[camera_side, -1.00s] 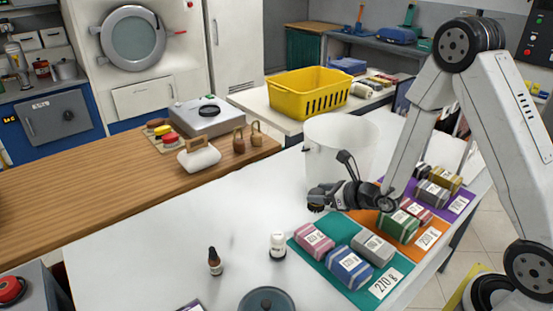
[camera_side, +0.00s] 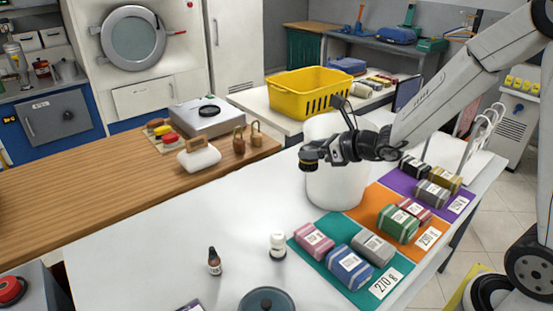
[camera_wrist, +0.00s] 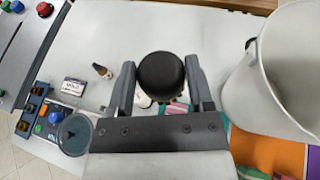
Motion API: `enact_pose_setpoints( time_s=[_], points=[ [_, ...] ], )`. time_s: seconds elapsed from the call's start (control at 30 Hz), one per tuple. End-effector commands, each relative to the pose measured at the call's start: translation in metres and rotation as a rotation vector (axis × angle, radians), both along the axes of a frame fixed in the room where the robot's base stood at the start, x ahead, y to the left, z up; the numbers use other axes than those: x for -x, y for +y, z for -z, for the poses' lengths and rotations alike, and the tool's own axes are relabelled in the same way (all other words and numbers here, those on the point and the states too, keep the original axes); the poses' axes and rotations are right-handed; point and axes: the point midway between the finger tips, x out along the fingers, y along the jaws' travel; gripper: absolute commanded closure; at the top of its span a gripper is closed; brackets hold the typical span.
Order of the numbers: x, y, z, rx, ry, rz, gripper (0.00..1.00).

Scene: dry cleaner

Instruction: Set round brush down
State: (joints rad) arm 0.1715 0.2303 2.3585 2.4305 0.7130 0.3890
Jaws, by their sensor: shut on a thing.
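The round brush (camera_wrist: 161,73) has a round black top and sits between both fingers of my gripper (camera_wrist: 162,88) in the wrist view. In the side view the brush (camera_side: 309,158) shows as a small dark round piece with a yellowish band at the end of my gripper (camera_side: 322,152). My gripper is shut on it and holds it well above the white table (camera_side: 215,200), in front of the white bin's upper part. The underside of the brush is mostly hidden.
A white bin (camera_side: 338,190) stands close to my gripper, on the right in the wrist view. Coloured mats with several wrapped bundles (camera_side: 349,265) lie to the right. A dropper bottle (camera_side: 214,262), a white bottle (camera_side: 278,246) and a round dark lid (camera_side: 266,301) stand in front. The table's left middle is clear.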

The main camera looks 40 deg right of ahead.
Motion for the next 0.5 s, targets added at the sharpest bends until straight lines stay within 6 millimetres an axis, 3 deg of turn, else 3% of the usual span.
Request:
enact_pose_setpoints(
  time_s=[0.2,0.5],
  points=[
    [0.002,0.002,-0.02,0.007,-0.005,0.004,0.93],
    [0.002,0.003,-0.022,0.007,-0.002,0.002,0.93]
  ],
)
